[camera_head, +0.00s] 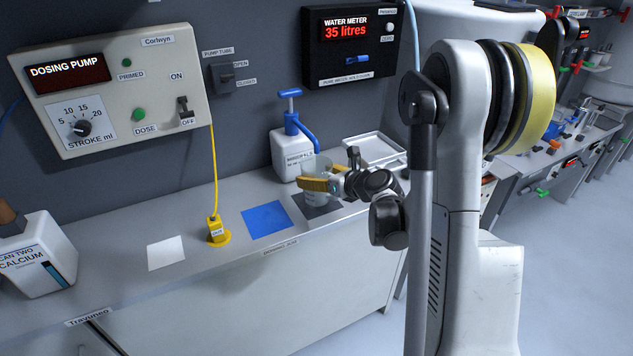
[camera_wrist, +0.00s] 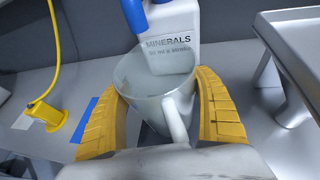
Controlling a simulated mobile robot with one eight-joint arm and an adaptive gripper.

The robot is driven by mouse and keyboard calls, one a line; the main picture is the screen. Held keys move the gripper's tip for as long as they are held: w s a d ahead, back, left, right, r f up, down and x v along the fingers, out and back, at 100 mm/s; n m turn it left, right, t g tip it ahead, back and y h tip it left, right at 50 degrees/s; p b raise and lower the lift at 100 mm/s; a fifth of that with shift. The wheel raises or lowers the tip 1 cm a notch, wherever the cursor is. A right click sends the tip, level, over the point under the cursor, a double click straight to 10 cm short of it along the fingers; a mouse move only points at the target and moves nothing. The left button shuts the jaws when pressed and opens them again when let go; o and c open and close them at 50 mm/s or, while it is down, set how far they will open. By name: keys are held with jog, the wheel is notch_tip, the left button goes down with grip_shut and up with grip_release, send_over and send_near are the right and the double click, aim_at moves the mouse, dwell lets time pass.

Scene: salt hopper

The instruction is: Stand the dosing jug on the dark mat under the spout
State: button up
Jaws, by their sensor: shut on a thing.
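The dosing jug (camera_head: 315,167) is a pale, clear-looking cup with a handle. My gripper (camera_wrist: 160,84) is shut around it, a yellow finger on each side, and the jug (camera_wrist: 150,108) looks upright. In the wrist view its mouth faces the camera and its handle points towards my wrist. The dark mat (camera_head: 331,208) shows at the jug's foot, partly hidden; I cannot tell whether the jug touches it. The blue spout (camera_head: 309,138) of the white minerals bottle (camera_head: 285,155) comes down at the jug's rim, just behind it.
A blue mat (camera_head: 267,220) and a white mat (camera_head: 166,253) lie to the left. A yellow tube fitting (camera_head: 217,230) stands between them. A metal tray (camera_head: 374,150) is at the right. A calcium can (camera_head: 37,258) stands at far left. The front counter strip is clear.

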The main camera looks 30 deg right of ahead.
jog(key=shift+f, duration=0.4)
jog(key=shift+f, duration=0.1)
